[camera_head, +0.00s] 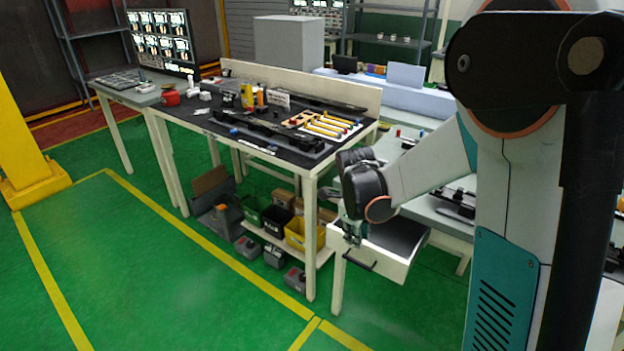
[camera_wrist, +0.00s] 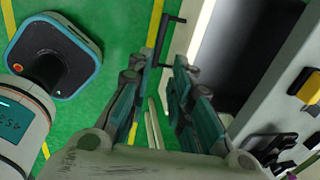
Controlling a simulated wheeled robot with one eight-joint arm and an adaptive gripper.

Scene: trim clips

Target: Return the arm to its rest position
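My arm reaches down from the right in the head view. My gripper (camera_head: 352,232) hangs low in front of the pulled-out drawer (camera_head: 408,264), near its dark handle. In the wrist view my gripper (camera_wrist: 160,68) points down, with its two teal-padded fingers apart. The gap between them shows green floor and a pale strip, and holds nothing. The drawer's dark interior (camera_wrist: 240,50) lies to the right of the fingers. The dark bar handle (camera_wrist: 158,40) shows just beyond the fingertips; I cannot tell whether they touch it.
The workbench (camera_head: 310,165) with tools and parts stands left of my arm. Bins, including a yellow bin (camera_head: 304,234), sit on its lower shelf. A yellow post (camera_head: 22,150) stands at far left. Green floor (camera_head: 170,270) is clear at front left.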

